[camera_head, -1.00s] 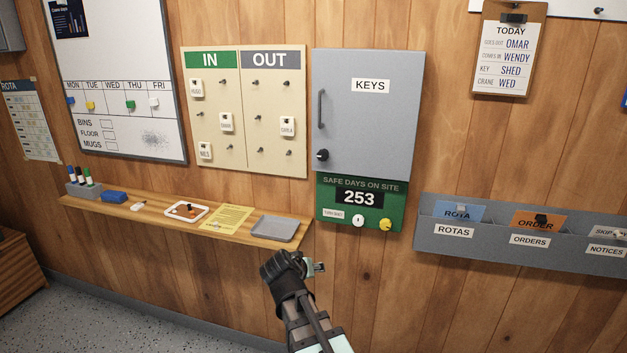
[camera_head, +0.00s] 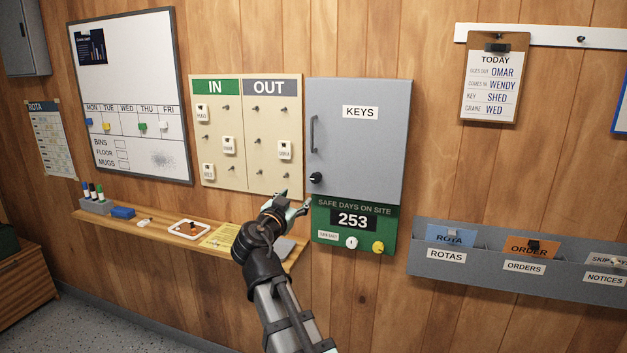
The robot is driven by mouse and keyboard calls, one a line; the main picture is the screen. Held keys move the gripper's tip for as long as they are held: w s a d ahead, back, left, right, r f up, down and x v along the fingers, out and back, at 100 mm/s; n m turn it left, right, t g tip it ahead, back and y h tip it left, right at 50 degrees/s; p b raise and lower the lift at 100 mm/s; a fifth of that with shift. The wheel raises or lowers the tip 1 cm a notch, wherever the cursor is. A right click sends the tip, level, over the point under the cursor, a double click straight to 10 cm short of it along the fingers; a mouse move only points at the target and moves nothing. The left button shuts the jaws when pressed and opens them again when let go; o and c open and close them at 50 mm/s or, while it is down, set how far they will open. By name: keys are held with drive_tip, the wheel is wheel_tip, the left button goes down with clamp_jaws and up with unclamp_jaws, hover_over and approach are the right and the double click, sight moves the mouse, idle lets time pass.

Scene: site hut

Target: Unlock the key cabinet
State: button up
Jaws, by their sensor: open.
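The grey key cabinet (camera_head: 362,140) with a KEYS label hangs on the wood wall, its door shut. A dark vertical handle (camera_head: 312,134) is on the door's left side. Below it is a round black lock knob (camera_head: 316,178) with a light mark on its face. My gripper (camera_head: 296,205) is open and empty, just below and left of the knob and apart from it in the picture. It is in front of the wall between the IN/OUT board and the green sign. How far it is from the wall is hard to tell.
The green SAFE DAYS sign (camera_head: 353,223) with white and yellow knobs hangs under the cabinet. The IN/OUT board (camera_head: 244,165) is to the left. A wooden shelf (camera_head: 160,226) holds pens and trays, partly behind my arm. A grey file rack (camera_head: 470,270) is at lower right.

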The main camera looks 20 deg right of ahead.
sight(315, 178)
drive_tip(key=p+x, duration=0.4)
drive_tip(key=x, duration=1.2)
drive_tip(key=shift+w+d+f, duration=0.1)
drive_tip(key=shift+w, duration=0.05)
clamp_jaws()
